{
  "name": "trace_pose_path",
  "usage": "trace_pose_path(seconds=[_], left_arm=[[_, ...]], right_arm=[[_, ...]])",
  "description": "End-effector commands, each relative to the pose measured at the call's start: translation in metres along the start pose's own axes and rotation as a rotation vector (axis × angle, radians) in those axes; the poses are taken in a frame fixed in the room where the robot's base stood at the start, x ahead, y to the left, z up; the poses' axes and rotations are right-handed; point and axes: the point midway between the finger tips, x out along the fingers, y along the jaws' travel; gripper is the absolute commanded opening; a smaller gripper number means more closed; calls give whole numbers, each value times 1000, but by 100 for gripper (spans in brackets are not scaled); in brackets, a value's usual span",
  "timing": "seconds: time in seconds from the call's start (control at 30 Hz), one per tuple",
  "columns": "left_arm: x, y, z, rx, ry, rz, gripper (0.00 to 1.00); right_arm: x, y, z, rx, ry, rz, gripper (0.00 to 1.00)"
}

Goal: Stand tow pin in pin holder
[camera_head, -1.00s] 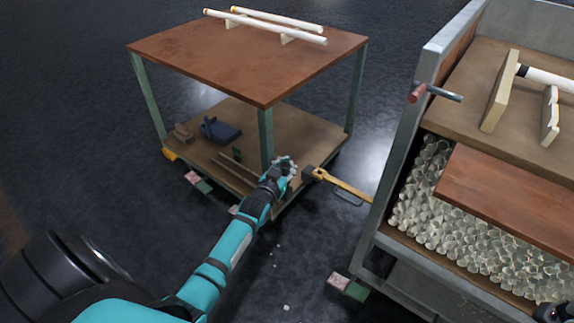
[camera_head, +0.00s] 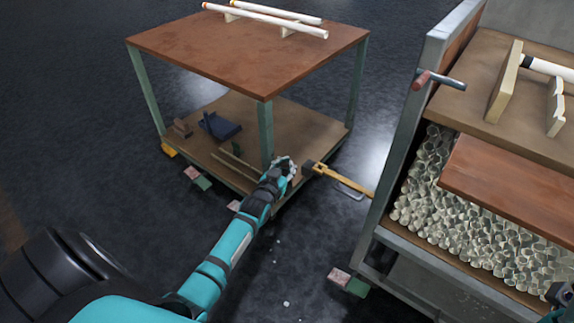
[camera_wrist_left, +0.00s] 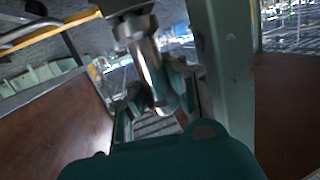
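A shiny metal pin with a thicker collar, which looks like the tow pin (camera_wrist_left: 150,70), stands between the fingers of my left gripper in the left wrist view. The fingers seem closed around it, though their contact is partly hidden. In the head view my left gripper (camera_head: 287,168) is beside the front corner post of the cart, close to the dark end of a yellow tow bar (camera_head: 340,180). The pin is too small to make out there. I cannot identify the pin holder with certainty. My right gripper (camera_head: 560,295) is only partly visible at the lower right edge.
The cart's brown top (camera_head: 245,50) carries white tubes on supports. Its lower deck (camera_head: 290,125) holds a blue block (camera_head: 218,126) and smaller items. At right, a metal-framed cart (camera_head: 400,150) holds many glass pieces (camera_head: 470,225). Dark floor (camera_head: 300,285) lies between.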

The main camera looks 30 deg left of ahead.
Motion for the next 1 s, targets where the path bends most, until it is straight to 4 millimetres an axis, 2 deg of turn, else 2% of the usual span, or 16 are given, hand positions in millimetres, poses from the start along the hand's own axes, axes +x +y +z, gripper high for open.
trace_pose_path(seconds=[0.17,0.47,0.77,0.87,1.0], left_arm=[[1,0,4,0,1,0,0],[1,0,4,0,1,0,40],[-1,-1,5,1,-2,-2,41],[-9,-1,6,1,-3,-2,41],[-34,0,6,0,-2,0,41]], right_arm=[[1,0,0,-1,11,-4,40],[4,0,-1,-1,21,-8,40],[2,0,-1,-1,12,-10,40],[2,0,-1,-2,13,-10,40],[2,0,-1,-1,13,-9,40]])
